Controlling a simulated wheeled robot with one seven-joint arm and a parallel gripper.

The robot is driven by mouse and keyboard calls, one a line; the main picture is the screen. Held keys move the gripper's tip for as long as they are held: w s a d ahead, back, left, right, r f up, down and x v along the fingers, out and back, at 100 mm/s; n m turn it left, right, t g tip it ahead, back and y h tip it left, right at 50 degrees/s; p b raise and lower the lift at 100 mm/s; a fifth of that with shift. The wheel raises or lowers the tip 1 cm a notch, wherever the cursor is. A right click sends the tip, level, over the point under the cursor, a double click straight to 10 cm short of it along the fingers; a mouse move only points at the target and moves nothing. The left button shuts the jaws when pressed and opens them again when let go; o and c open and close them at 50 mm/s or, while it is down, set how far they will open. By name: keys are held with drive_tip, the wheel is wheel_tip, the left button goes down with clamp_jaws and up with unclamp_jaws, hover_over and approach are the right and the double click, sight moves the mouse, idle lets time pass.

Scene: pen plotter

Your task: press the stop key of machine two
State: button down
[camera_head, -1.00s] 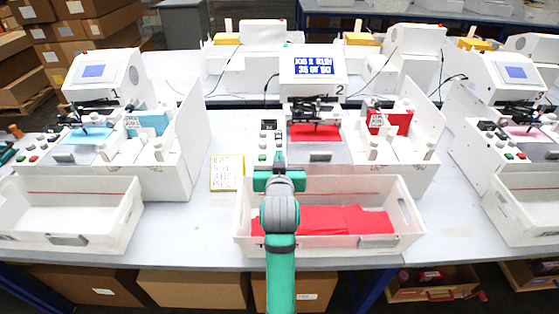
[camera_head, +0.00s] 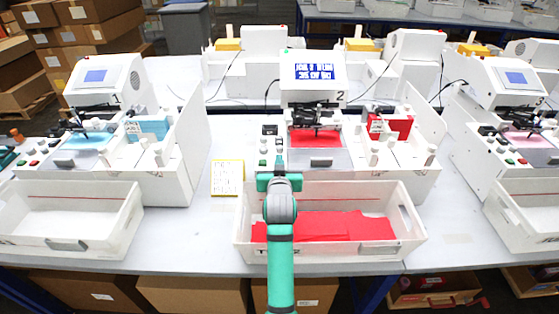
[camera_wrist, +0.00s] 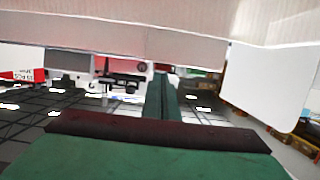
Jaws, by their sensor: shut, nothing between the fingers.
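Machine two (camera_head: 312,92) stands in the middle of the bench, with a "2" beside its lit blue screen (camera_head: 314,72). Its key panel (camera_head: 269,130) lies at its left front, with dark switches and pale round knobs. I cannot pick out a stop key; my gripper covers part of the panel's front. My green and grey gripper (camera_head: 280,161) is shut and empty, its tip over the front of that panel in the head view. Whether it touches a key cannot be told. In the wrist view the shut fingers (camera_wrist: 161,100) point away below a pale, blurred surface.
A white bin (camera_head: 412,245) with red sheets (camera_head: 330,226) stands in front of machine two, under my arm. A yellow-edged card (camera_head: 227,177) lies to the left. Machine one (camera_head: 105,80) and another machine (camera_head: 512,80) flank it, with white bins before them.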

drive_tip(key=shift+s+f, duration=0.1)
drive_tip(key=shift+f, duration=1.15)
wheel_tip(320, 180, up, 5)
drive_tip(key=shift+f, duration=0.1)
drive_tip(key=v, duration=1)
drive_tip(key=shift+r, duration=0.4)
